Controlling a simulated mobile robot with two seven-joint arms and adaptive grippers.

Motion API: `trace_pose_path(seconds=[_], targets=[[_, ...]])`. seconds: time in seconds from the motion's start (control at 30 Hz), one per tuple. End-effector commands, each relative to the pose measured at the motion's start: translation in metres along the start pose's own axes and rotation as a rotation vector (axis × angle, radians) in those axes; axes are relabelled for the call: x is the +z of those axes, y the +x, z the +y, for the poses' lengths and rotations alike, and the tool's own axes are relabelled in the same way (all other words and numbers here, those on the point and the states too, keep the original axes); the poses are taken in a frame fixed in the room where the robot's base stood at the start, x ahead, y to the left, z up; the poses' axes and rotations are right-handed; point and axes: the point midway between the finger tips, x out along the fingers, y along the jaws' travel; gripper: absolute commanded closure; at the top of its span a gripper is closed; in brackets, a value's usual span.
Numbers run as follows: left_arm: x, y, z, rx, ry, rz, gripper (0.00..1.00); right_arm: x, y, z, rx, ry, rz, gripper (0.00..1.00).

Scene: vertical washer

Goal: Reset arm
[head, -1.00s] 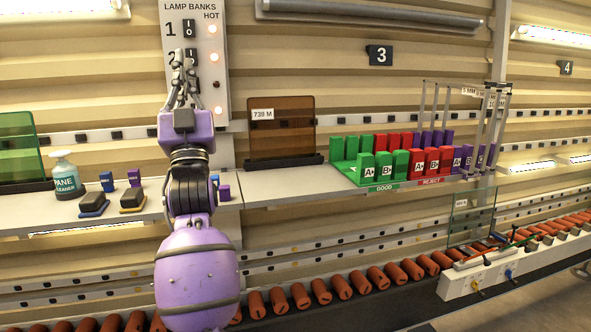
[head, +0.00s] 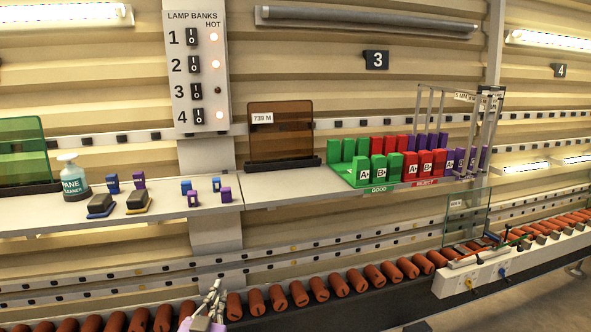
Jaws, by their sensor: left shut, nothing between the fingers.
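My left gripper (head: 212,302) shows at the bottom edge of the head view, in front of the roller conveyor. Its fingers are shut and hold nothing; the rest of the arm is below the frame. My right gripper is not in view. The lamp banks panel (head: 200,72) on the wall shows four switches in full. The lamps beside switches 1, 2 and 4 glow, and the one beside switch 3 is dark.
A shelf (head: 270,188) carries a cleaner bottle (head: 73,178), two dark blocks, small blue and purple pieces, a brown glass pane (head: 281,132) and coloured racks (head: 378,168). Below runs the roller conveyor (head: 320,289) with a white fixture (head: 473,276) at right.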

Motion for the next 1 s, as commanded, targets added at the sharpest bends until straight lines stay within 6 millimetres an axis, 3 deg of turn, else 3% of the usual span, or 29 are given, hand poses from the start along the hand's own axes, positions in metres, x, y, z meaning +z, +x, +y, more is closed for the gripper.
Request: trace_pose_path(seconds=[0.03, 0.2, 0.27, 0.4, 0.5, 0.6, 0.7, 0.83, 1.0], targets=[[0.035, -0.025, 0.001, 0.01, -0.002, -0.071, 1.0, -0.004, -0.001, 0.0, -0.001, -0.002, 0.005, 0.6], [0.133, -0.11, 0.011, 0.039, -0.024, -0.288, 1.0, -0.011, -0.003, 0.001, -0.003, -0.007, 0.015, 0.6], [0.163, -0.145, 0.014, 0.047, -0.033, -0.363, 1.0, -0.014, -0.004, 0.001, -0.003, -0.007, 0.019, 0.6], [0.223, -0.233, 0.021, 0.059, -0.054, -0.526, 1.0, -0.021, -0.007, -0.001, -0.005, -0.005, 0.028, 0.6], [0.254, -0.293, 0.024, 0.059, -0.066, -0.625, 1.0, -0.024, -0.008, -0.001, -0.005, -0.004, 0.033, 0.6], [0.274, -0.341, 0.024, 0.053, -0.071, -0.703, 1.0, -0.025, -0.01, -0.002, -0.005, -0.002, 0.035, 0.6], [0.287, -0.373, 0.02, 0.042, -0.073, -0.754, 1.0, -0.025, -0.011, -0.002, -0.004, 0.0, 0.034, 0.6], [0.293, -0.391, 0.018, 0.034, -0.075, -0.782, 1.0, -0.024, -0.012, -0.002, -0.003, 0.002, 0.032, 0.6], [0.294, -0.393, 0.017, 0.034, -0.075, -0.786, 1.0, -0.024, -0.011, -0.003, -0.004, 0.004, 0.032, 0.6]])
